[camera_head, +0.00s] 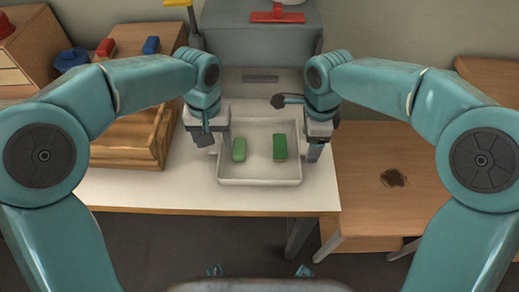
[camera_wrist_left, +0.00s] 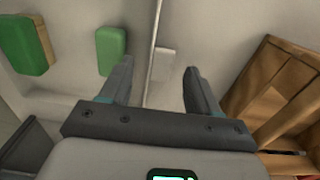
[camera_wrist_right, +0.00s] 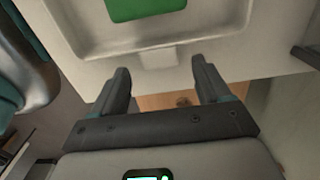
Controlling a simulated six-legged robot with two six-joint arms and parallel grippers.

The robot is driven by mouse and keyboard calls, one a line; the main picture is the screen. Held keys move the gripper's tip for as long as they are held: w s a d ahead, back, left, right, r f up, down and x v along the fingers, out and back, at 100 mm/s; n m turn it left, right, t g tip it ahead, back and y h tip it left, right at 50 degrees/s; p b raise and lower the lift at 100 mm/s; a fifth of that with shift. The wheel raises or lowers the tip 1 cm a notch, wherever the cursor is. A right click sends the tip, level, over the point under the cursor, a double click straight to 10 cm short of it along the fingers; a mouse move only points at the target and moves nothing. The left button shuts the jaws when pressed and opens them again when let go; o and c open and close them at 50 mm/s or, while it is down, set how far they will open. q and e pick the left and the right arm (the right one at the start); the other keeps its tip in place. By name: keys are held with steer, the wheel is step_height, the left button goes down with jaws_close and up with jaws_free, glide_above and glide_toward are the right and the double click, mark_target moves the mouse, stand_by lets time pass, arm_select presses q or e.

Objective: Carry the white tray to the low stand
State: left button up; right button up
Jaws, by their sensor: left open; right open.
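The white tray (camera_head: 259,182) sits on the white-topped table, holding two green blocks (camera_head: 239,149) (camera_head: 280,147). My left gripper (camera_head: 208,140) is open at the tray's left side. In the left wrist view, a pale handle tab (camera_wrist_left: 160,63) on the tray's side shows between and beyond the open fingers (camera_wrist_left: 158,85). My right gripper (camera_head: 317,150) is open at the tray's right side. In the right wrist view, the right handle tab (camera_wrist_right: 150,58) lies just ahead of the open fingers (camera_wrist_right: 160,78). The low wooden stand (camera_head: 365,190) is at the right, its top bare except for a dark patch.
A wooden crate (camera_head: 125,150) stands left of the tray. A grey cabinet (camera_head: 265,45) with a red item (camera_head: 277,14) on top is behind it. Red and blue items lie on wooden furniture at the back left. The stand has free room.

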arm_select(q)
steer(key=shift+w+f, duration=0.1)
steer(key=shift+f, duration=0.75)
arm_select(e)
steer(key=shift+w+f, duration=0.1)
steer(key=shift+f, duration=0.7)
arm_select(q)
steer(key=shift+f, duration=0.1)
arm_select(e)
steer(key=shift+f, duration=0.1)
arm_select(q)
jaws_close()
arm_select(e)
steer(key=c, duration=1.3)
